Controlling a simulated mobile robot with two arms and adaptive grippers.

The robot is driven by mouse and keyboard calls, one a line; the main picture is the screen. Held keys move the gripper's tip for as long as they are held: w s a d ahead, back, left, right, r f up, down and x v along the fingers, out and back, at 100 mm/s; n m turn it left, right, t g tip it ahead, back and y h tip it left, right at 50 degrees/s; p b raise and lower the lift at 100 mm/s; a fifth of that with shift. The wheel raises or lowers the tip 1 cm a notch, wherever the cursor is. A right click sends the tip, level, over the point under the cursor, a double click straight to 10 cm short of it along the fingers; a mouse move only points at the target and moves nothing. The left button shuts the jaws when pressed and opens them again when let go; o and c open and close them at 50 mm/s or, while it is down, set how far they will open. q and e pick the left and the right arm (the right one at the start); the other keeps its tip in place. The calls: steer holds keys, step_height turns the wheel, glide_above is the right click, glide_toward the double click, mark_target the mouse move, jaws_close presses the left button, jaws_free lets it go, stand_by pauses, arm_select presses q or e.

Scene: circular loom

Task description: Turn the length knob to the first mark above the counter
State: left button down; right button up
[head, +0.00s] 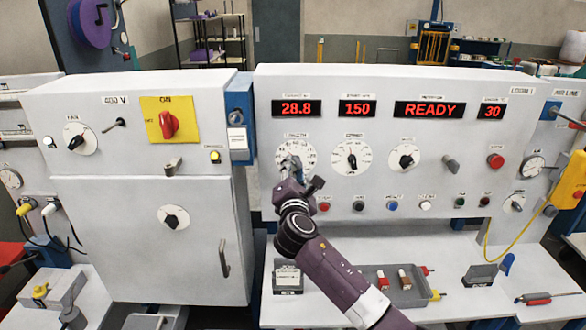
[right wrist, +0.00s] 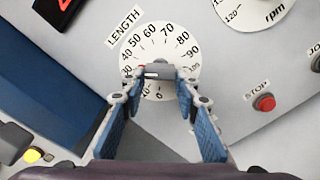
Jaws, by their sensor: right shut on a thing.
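The length dial (right wrist: 160,45) is a white disc marked LENGTH, with numbers around its rim, on the light grey panel. Its grey knob (right wrist: 160,70) sits between the fingertips of my right gripper (right wrist: 160,78), which is shut on it. I cannot tell which mark the knob points to. In the head view my right gripper (head: 293,172) covers the knob and part of the length dial (head: 308,156). The red counter display (head: 296,109) above it reads 28.8. My left gripper is not in view.
Displays to the right read 150, READY (head: 430,109) and 30. Two more dials (head: 351,158) stand right of the length dial. A row of buttons, with a red one (head: 323,207), runs below. A grey tray (head: 405,288) lies on the table under my right arm.

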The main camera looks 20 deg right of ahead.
steer(key=shift+d+r+n, duration=0.3)
steer(key=shift+r+n, duration=0.2)
steer(key=shift+n, duration=0.3)
steer(key=o, duration=1)
steer(key=shift+w, duration=0.1)
steer(key=shift+c, duration=0.2)
steer(key=shift+o, duration=0.9)
steer(key=shift+w+f, duration=0.1)
steer(key=shift+f, duration=0.3)
steer(key=v, duration=1.2)
